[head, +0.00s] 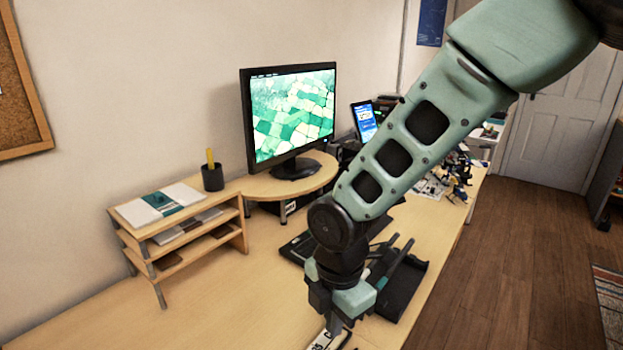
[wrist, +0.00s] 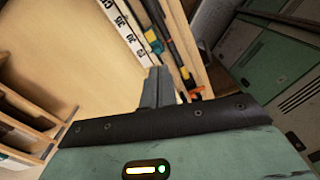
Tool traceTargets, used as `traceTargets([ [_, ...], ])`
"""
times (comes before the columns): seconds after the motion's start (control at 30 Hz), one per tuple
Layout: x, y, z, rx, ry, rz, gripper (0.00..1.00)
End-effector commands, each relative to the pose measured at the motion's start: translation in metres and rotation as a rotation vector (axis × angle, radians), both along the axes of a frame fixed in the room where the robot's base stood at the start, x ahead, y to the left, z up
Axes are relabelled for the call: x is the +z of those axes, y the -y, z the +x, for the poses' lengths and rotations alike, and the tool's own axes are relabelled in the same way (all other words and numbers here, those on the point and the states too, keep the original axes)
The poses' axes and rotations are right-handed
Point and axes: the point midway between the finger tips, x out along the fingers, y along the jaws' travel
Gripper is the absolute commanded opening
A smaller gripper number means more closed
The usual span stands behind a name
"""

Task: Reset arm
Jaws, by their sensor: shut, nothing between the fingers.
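My green arm reaches down from the top right in the head view, and my gripper (head: 338,326) points down just over the front part of the wooden desk (head: 240,310). In the wrist view my gripper (wrist: 158,84) shows its grey fingers together with nothing between them. A white strip with black numbers (wrist: 124,28) lies on the desk beyond the fingertips, and part of it shows below my gripper in the head view (head: 322,341). I cannot tell whether the fingers touch the desk.
A monitor (head: 292,115) stands on a raised shelf at the back. A wooden paper rack (head: 185,232) and a dark pen cup (head: 212,178) are at the left. A black tray (head: 406,290) lies right of my gripper. The desk's front left is clear.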

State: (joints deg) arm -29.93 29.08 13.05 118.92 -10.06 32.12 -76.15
Motion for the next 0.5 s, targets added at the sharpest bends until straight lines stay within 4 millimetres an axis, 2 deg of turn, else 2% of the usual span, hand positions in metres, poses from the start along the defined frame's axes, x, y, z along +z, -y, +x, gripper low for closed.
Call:
traceTargets([
  [0.03, 0.018, 0.008, -0.013, -0.122, -0.001, 0.009, 0.0],
  [0.2, 0.061, 0.04, -0.064, -0.627, -0.027, 0.026, 0.0],
  [0.4, 0.087, 0.077, -0.122, -1.165, -0.049, 0.027, 0.0],
  [0.5, 0.091, 0.091, -0.141, -1.354, -0.054, 0.025, 0.0],
])
